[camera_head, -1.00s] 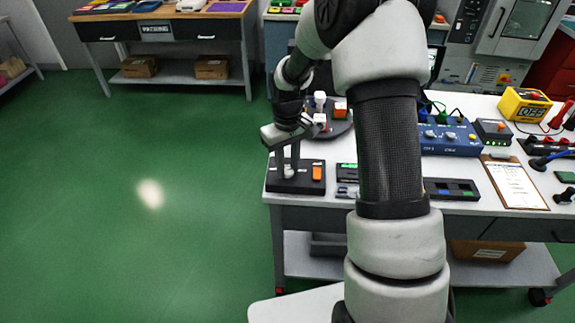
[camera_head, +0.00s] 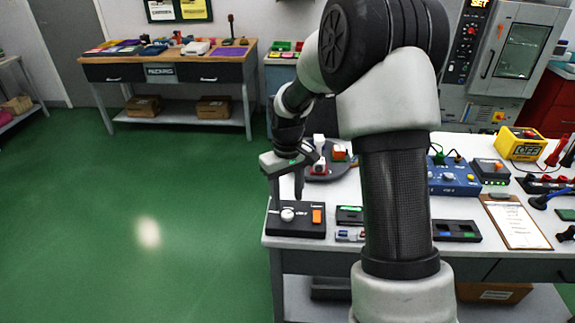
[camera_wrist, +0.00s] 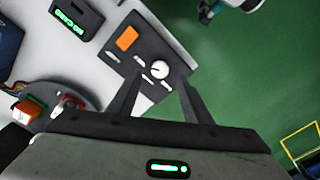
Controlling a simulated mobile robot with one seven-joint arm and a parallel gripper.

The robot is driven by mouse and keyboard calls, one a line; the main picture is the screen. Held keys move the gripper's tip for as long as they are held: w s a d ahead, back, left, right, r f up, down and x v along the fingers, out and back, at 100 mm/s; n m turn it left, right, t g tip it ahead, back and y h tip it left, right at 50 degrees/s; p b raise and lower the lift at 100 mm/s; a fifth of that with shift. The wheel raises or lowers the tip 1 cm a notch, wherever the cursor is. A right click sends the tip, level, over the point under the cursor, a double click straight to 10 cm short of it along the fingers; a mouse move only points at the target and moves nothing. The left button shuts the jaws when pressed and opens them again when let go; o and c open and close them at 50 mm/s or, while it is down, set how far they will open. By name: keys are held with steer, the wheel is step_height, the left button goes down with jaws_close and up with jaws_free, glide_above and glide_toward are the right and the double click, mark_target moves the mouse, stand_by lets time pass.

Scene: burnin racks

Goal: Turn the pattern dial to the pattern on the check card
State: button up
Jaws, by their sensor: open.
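The white round dial (camera_head: 288,214) sits on a black box at the left front of the white workbench, beside an orange button (camera_head: 317,216). In the wrist view the dial (camera_wrist: 160,69) has small white labels around it, too small to read. My gripper (camera_head: 287,197) is open and empty above and slightly behind the dial. In the wrist view its fingertips (camera_wrist: 161,78) spread to either side of the dial, apart from it. A clipboard with a printed sheet (camera_head: 516,226) lies at the right; I cannot tell whether it is the check card.
A dark round tray (camera_head: 345,166) with white and orange parts stands behind the box. A black module with a green display (camera_head: 349,215) is just right of it. A blue unit (camera_head: 452,178) and a yellow meter (camera_head: 521,143) stand farther right. Open floor lies left.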

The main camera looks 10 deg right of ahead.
step_height(320, 180, up, 12)
steer(key=p, duration=0.1)
steer(key=shift+r, duration=0.2)
step_height(320, 180, up, 7)
steer(key=t+p, duration=0.1)
steer(key=p, duration=0.1)
glide_above(287, 214)
steer(key=s, duration=0.4)
steer(key=s+r+m+t+p, duration=0.2)
steer(key=s+r+t+p, duration=0.15)
steer(key=s+r, duration=0.8)
steer(key=s+m+t+p, duration=0.1)
steer(key=s+p, duration=0.2)
steer(key=s, duration=0.6)
steer(key=shift+s+r+m, duration=0.15)
steer(key=shift+s+m, duration=0.1)
steer(key=shift+m, duration=0.15)
